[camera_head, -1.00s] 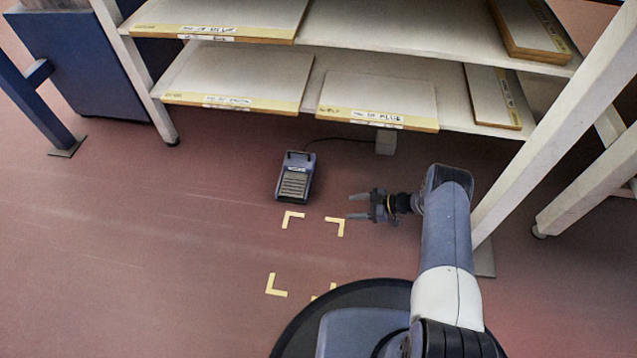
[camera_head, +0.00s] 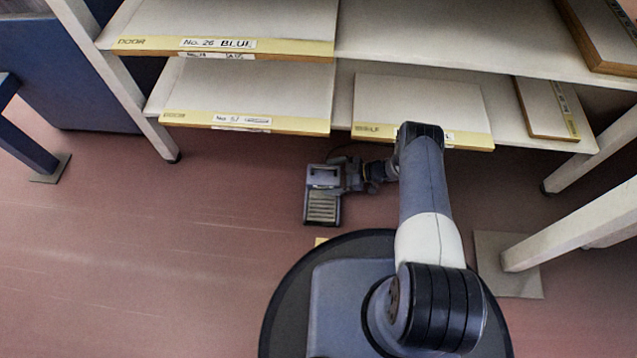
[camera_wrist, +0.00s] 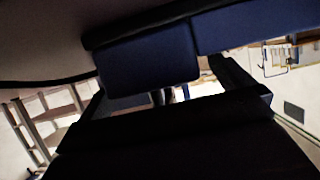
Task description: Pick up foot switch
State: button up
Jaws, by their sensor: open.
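The foot switch (camera_head: 322,205) is a small blue-grey pedal unit with a ribbed tread. It stands on the red floor in front of the shelf rack in the head view. My gripper (camera_head: 338,178) is open at the right side of its upper part, with the fingers pointing left at it. The fingertips overlap the switch's edge in the picture, and I cannot tell whether they touch it. In the wrist view, dark blue surfaces close to the lens fill much of the picture, and I cannot tell which part they are.
The lower shelf (camera_head: 345,90) with labelled boards overhangs just behind the switch. White rack legs (camera_head: 570,228) stand at the right, another (camera_head: 120,90) at the left. A blue frame leg (camera_head: 25,140) stands far left. The floor (camera_head: 180,260) left of the switch is clear.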

jog(key=shift+a+f, duration=0.15)
jog(key=shift+a, duration=0.25)
jog(key=shift+s+f, duration=0.15)
jog(key=shift+s, duration=0.05)
jog(key=c, duration=1.8)
jog(key=shift+c, duration=1.1)
jog(key=shift+r, duration=0.2)
